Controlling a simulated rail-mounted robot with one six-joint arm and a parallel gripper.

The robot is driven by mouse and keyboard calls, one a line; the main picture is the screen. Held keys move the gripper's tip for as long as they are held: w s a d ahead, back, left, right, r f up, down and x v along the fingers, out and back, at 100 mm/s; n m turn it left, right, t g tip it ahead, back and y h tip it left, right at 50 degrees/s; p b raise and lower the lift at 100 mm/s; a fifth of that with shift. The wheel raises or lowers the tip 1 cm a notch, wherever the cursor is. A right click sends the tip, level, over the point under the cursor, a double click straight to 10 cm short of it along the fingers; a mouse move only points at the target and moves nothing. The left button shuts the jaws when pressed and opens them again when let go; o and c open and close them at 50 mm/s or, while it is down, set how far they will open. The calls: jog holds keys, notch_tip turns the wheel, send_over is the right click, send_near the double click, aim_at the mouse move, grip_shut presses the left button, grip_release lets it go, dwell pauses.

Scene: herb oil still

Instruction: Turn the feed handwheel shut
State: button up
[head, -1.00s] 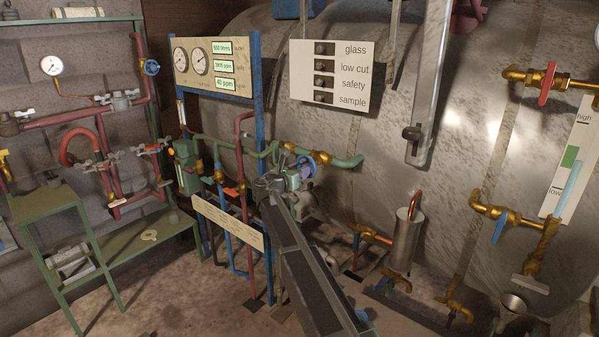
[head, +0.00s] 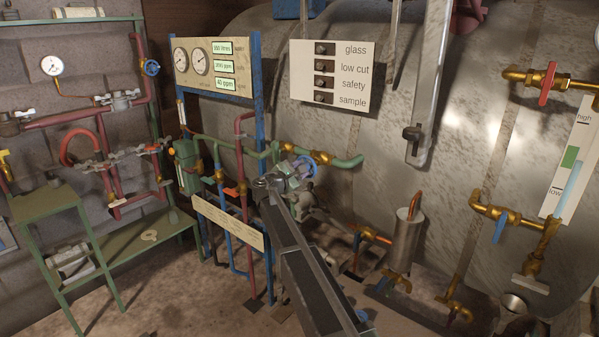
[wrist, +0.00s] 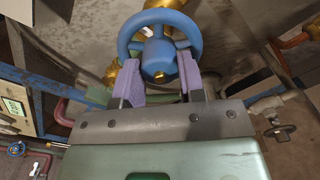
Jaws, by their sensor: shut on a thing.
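The feed handwheel is a blue ring with a hub and a small brass nut; in the wrist view the handwheel (wrist: 160,12) is at the top centre. It also shows in the head view (head: 308,168), small and partly covered, at the green pipe. My gripper (wrist: 158,72) has its two lilac fingers on either side of the hub, across the lower part of the wheel, and is shut on it. In the head view my gripper (head: 294,177) is at the wheel and hides part of it. A brass valve body (wrist: 120,28) shows behind the wheel.
A gauge panel (head: 240,84) on blue posts stands behind and left of my arm. The big metal tank (head: 400,150) fills the back. A cream label board (head: 228,222) and red and blue pipes are close on the left. Brass taps (head: 500,212) are farther right.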

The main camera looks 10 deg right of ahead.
jog(key=m, duration=1.8)
jog(key=shift+r+m, duration=0.1)
jog(key=shift+m, duration=0.3)
jog(key=o, duration=0.9)
jog(key=shift+o, duration=0.2)
jog(key=v, duration=1)
jog(key=shift+s+a, duration=0.25)
jog(key=shift+a, duration=0.05)
